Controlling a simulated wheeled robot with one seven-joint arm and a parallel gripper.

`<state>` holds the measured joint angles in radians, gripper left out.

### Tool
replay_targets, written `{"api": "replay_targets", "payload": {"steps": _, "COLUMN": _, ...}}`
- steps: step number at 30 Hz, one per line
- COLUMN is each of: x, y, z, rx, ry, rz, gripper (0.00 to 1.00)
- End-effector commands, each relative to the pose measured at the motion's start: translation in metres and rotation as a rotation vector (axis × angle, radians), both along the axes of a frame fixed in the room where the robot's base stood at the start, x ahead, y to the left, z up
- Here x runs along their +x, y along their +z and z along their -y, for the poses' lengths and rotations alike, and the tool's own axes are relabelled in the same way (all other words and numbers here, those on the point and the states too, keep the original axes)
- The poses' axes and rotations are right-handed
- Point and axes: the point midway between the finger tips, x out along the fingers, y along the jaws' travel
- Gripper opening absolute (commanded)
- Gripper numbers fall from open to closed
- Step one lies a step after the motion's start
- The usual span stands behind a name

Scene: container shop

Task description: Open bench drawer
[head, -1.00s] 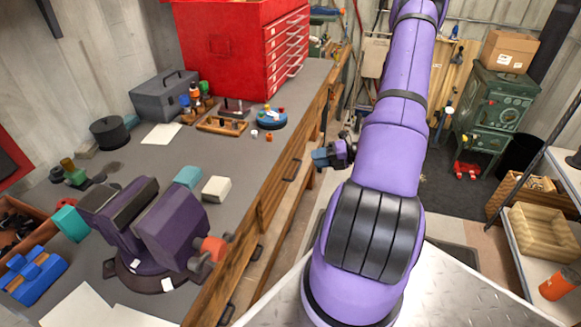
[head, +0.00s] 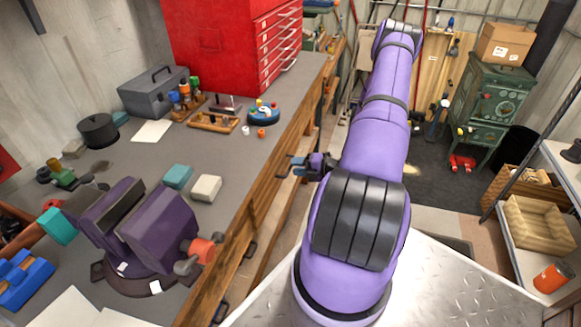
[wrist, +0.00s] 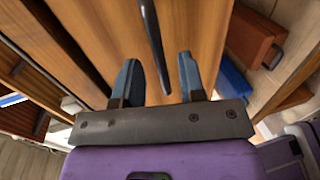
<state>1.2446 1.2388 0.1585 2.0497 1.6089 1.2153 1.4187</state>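The wooden bench drawer front (wrist: 105,30) fills the middle of the wrist view. Its dark bar handle (wrist: 153,40) runs down from the top edge and ends between my two blue fingers. My gripper (wrist: 160,82) is open, with one finger on each side of the handle and a visible gap to both. In the head view my gripper (head: 302,166) is beside the bench's front face, at the far drawer handle (head: 284,167). The fingertips are small there, and my arm covers part of the floor beyond. I see no opened drawer.
The grey bench top (head: 235,165) holds a purple vise (head: 150,235), a red drawer cabinet (head: 220,50) and a grey toolbox (head: 153,92). Another drawer handle (head: 250,250) shows nearer along the front. A red box (wrist: 250,35) and a blue box (wrist: 232,82) lie right in the wrist view.

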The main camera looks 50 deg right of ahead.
Motion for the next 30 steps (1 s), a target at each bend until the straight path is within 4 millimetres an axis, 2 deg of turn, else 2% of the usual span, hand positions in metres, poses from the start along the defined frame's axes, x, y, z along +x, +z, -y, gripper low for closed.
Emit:
{"api": "replay_targets", "payload": {"steps": 7, "x": 0.023, "y": -0.005, "z": -0.01, "rx": 0.0, "ry": 0.0, "rz": 0.0, "gripper": 0.37}}
{"api": "replay_targets", "payload": {"steps": 17, "x": 0.026, "y": -0.006, "z": -0.011, "rx": 0.0, "ry": 0.0, "rz": 0.0, "gripper": 0.37}}
{"api": "replay_targets", "payload": {"steps": 18, "x": 0.026, "y": -0.006, "z": -0.011, "rx": 0.0, "ry": 0.0, "rz": 0.0, "gripper": 0.35}}
{"api": "replay_targets", "payload": {"steps": 21, "x": 0.026, "y": -0.006, "z": -0.011, "rx": 0.0, "ry": 0.0, "rz": 0.0, "gripper": 0.12}}
{"api": "replay_targets", "payload": {"steps": 23, "x": 0.026, "y": -0.006, "z": -0.011, "rx": 0.0, "ry": 0.0, "rz": 0.0, "gripper": 0.0}}
{"api": "replay_targets", "payload": {"steps": 30, "x": 0.025, "y": -0.006, "z": -0.01, "rx": -0.001, "ry": -0.001, "rz": -0.001, "gripper": 0.0}}
